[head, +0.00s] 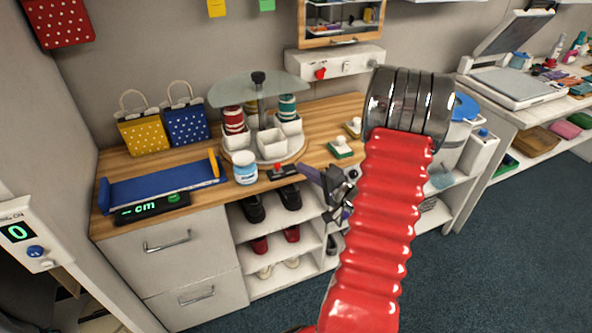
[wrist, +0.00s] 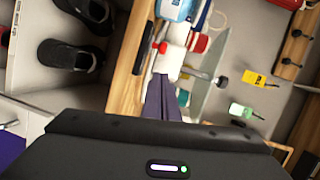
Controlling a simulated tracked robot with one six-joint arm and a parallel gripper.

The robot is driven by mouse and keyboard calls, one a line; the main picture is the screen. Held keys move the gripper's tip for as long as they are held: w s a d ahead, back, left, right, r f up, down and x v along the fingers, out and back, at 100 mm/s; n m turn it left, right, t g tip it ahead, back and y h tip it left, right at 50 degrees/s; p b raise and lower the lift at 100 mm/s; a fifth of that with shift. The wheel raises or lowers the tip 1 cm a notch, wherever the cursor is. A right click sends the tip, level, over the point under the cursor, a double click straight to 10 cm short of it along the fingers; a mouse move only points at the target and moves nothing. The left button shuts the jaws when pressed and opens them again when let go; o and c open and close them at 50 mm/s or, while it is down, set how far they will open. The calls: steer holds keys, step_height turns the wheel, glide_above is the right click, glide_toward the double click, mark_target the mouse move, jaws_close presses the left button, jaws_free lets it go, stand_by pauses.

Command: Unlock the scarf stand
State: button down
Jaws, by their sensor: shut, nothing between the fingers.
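The scarf stand (head: 293,152) is a round white carousel on the wooden counter. It has white bins, red and teal rolls, and a clear top plate with a black knob (head: 258,78). A small red-and-black part (head: 279,172) sits at its front foot. It looks like a lever or latch, but its setting cannot be told. My gripper (head: 304,169), with purple fingers, is shut and empty just right of that part. In the wrist view the shut fingers (wrist: 164,88) point towards the white bins, with a red piece (wrist: 163,47) near them. I cannot tell whether they touch anything.
A white-lidded jar (head: 245,168) stands close left of the stand. A blue tray (head: 160,187) and a display reading "cm" (head: 152,207) are further left. A white-knobbed green block (head: 341,147) is to the right. Shoes (head: 252,208) fill shelves below the counter edge.

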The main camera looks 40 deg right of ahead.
steer(key=s+r, duration=0.1)
steer(key=s, duration=0.7)
steer(key=shift+s+a, duration=0.15)
steer(key=shift+a, duration=0.1)
stand_by(0.4)
